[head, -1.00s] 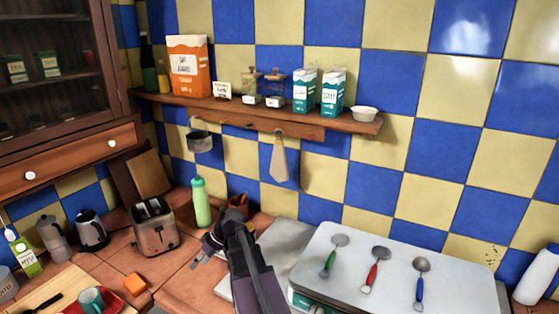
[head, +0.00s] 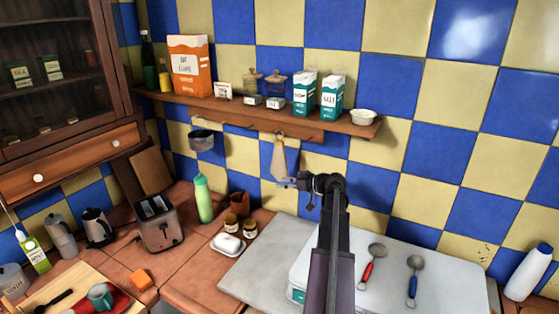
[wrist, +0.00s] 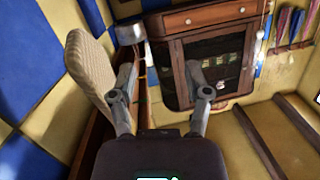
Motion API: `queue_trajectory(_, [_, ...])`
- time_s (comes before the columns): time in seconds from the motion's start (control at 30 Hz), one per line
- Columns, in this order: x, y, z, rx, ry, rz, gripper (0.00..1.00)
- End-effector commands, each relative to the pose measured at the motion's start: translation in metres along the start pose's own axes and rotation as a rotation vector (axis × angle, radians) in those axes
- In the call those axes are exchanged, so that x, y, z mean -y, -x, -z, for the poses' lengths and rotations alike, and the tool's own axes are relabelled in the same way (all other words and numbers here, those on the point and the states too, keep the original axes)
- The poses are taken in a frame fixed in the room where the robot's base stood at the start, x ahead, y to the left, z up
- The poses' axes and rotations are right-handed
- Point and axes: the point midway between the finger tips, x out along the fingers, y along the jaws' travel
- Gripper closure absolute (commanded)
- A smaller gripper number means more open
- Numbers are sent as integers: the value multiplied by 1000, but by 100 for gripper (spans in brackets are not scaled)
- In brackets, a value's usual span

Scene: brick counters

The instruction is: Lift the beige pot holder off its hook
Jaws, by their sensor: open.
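The beige pot holder (head: 278,158) hangs from a hook under the wall shelf, against the tiles. In the wrist view the quilted pot holder (wrist: 88,66) is large at the left. My gripper (head: 290,183) is at the pot holder's lower end in the head view. In the wrist view my gripper (wrist: 160,75) has its two fingers spread, with nothing between them. The pot holder lies outside the left finger, and that fingertip overlaps its edge in the picture. I cannot tell whether they touch. The hook is not clear in the wrist view.
The wooden shelf (head: 245,112) above carries boxes, jars and a white bowl (head: 363,117). A grey pot (head: 201,140) hangs left of the pot holder. Below are a green bottle (head: 203,198), a toaster (head: 160,222), small jars, and a red spoon (head: 371,262) and blue spoon (head: 413,278).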

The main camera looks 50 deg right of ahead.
Motion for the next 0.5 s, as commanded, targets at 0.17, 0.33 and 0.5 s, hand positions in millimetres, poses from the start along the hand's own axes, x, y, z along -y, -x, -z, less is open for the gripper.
queue_trajectory(0.17, [-35, 58, 26, -115, 81, -77, 37])
queue_trajectory(0.33, [-51, 90, 38, -178, 132, -121, 37])
queue_trajectory(0.5, [-55, 101, 41, -199, 150, -137, 37])
